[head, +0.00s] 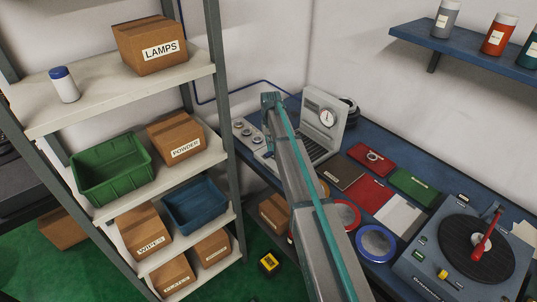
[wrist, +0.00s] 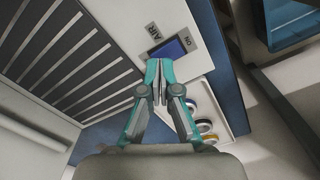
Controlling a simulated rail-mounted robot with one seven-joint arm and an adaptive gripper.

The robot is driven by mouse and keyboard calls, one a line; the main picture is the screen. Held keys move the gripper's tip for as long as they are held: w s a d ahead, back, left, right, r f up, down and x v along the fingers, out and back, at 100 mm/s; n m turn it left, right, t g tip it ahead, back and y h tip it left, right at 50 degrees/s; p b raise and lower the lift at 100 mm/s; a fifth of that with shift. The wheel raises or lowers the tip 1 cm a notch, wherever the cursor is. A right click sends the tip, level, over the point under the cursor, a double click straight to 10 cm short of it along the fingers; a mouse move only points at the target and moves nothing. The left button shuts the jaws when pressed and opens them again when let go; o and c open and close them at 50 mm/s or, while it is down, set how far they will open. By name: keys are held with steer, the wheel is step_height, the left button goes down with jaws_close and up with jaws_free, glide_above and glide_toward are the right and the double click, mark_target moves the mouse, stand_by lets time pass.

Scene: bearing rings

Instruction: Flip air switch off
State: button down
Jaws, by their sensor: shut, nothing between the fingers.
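The air switch (wrist: 184,44) shows in the wrist view as a blue rocker on a pale grey panel (wrist: 161,15) marked AIR and ON. My gripper (wrist: 159,64) is shut and empty, with its teal fingertips at the near left edge of the switch. I cannot tell whether the tips touch it. The fingertips partly cover the panel. In the head view my arm hides the gripper, and I cannot make out the switch there.
In the head view a grey gauge unit (head: 327,118) stands on the blue bench (head: 385,150). A shelf rack (head: 215,85) stands at left.

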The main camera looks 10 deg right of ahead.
steer(key=shift+f+b, duration=0.4)
steer(key=shift+f, duration=0.6)
stand_by(0.5)
steer(key=shift+r, duration=0.1)
steer(key=shift+r+p, duration=1.65)
steer(key=shift+r, duration=1.75)
